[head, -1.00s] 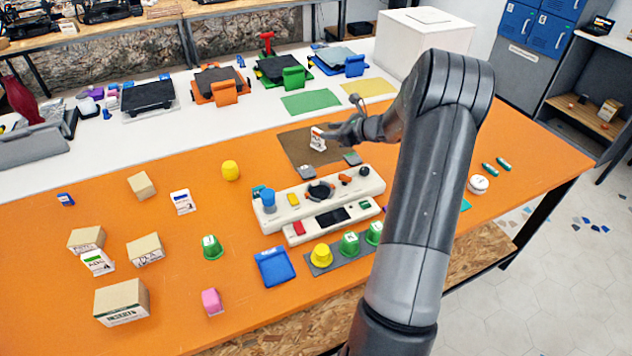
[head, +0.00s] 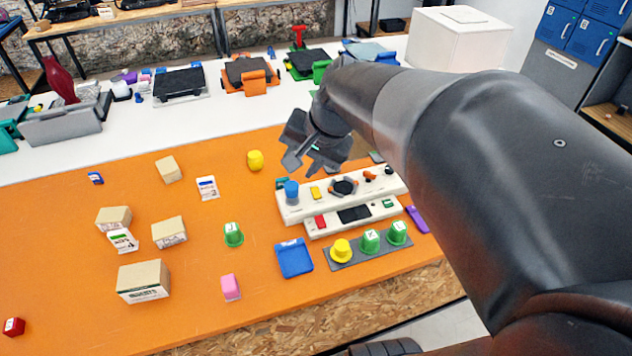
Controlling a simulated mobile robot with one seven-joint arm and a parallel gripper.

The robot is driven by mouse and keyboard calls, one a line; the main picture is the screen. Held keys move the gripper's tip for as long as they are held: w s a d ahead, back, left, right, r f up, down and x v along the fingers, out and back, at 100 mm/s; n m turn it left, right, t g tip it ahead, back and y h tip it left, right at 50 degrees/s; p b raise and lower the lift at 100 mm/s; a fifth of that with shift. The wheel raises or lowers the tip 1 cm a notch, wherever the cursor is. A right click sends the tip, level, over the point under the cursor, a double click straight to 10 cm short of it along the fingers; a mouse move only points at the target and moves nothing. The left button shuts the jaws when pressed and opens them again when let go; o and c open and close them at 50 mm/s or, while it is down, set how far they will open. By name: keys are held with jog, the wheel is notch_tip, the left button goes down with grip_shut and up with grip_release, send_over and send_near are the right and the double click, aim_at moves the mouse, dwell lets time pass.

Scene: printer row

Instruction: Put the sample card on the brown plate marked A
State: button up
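My gripper (head: 307,160) hangs over the orange table, above and behind the white control panel. Its fingers look spread, with no card seen between them. The brown plate lies behind my gripper and arm; only a small strip of it (head: 358,151) shows, and no letter A can be read. The small white card with a red mark, seen at the gripper on the brown plate earlier, is hidden now, probably behind my arm. Another white card (head: 207,187) stands on the table at the left, and a green-marked white card (head: 122,240) leans by the boxes.
The white control panel (head: 300,207) with knobs lies just in front of my gripper. Several cardboard boxes (head: 144,281), a yellow cylinder (head: 255,160), a green cup (head: 233,235) and a blue tray (head: 294,258) stand around.

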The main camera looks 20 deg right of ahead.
jog(key=s+n+t+h, duration=0.1)
jog(key=s+n+h, duration=0.2)
jog(key=s+n, duration=0.4)
jog(key=s, duration=0.5)
jog(key=shift+s+d+r, duration=0.2)
jog(key=shift+s+d, duration=0.1)
jog(key=shift+d, duration=0.1)
